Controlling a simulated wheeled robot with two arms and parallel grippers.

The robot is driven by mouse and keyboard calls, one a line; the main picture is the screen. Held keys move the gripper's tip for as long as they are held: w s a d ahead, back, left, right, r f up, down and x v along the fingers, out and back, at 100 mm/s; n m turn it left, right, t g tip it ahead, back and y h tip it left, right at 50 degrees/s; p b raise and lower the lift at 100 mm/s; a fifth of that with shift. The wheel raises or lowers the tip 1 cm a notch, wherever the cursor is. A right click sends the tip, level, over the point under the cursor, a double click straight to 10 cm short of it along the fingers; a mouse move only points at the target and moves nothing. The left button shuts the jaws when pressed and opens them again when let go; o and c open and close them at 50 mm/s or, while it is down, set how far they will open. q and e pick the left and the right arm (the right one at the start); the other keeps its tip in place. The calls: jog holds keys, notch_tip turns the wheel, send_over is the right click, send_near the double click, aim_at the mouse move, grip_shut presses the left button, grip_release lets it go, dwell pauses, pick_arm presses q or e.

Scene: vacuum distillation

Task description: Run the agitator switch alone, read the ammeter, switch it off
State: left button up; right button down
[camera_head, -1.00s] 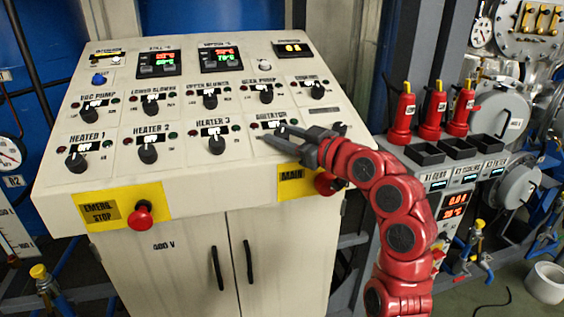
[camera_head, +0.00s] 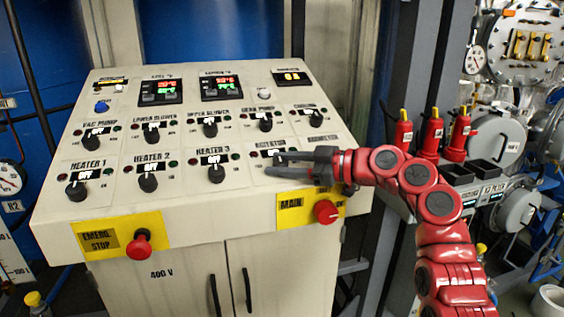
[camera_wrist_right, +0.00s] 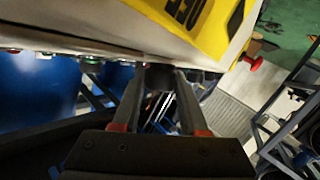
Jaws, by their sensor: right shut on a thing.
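The agitator switch has its label (camera_head: 270,144) and small white display (camera_head: 275,154) at the right end of the front row on the sloped control panel (camera_head: 235,184). My right gripper (camera_head: 268,164) reaches in from the right, its fingers over this switch. In the right wrist view the gripper (camera_wrist_right: 160,82) is closed around the dark knob (camera_wrist_right: 160,76). The fingers hide the knob in the head view, so its angle cannot be told. A small display with yellow digits (camera_head: 291,76) sits at the panel's top right; its label is too small to read. My left gripper is out of view.
The red main button (camera_head: 327,212) is on the front edge below my right arm. The red emergency stop (camera_head: 139,243) is further left.

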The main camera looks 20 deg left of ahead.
jog(key=shift+c, duration=2.2)
grip_release()
jog(key=shift+a, duration=0.1)
jog(key=d+r, duration=0.1)
jog(key=d, duration=0.7)
jog(key=s+d+r+b, duration=0.1)
jog(key=d, duration=0.8)
jog(key=shift+s+r+b, duration=0.25)
jog(key=shift+s+b, duration=0.05)
jog(key=shift+d, duration=0.1)
